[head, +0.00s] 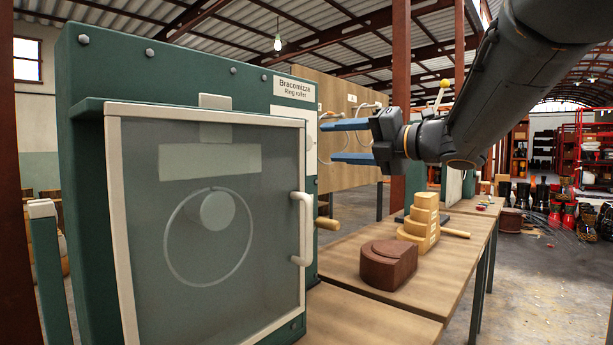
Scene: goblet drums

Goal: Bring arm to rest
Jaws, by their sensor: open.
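My gripper (347,142) is at the end of my dark grey arm, which reaches in from the upper right. Its two blue fingers point left, one above the other, with a clear gap between them. The gripper is open, and nothing shows between the fingers. It hangs in the air above the wooden bench (345,262), just right of the green ring roller machine (85,180). Whether the fingertips touch the machine's side cannot be told from this view.
The machine's framed clear door (215,270) with a white handle (300,228) looks shut. A brown round-backed block (388,265) and a stepped tan stack (420,225) stand on the bench below my gripper. A wooden handle (328,223) juts from the machine. Drums (540,195) stand at the far right.

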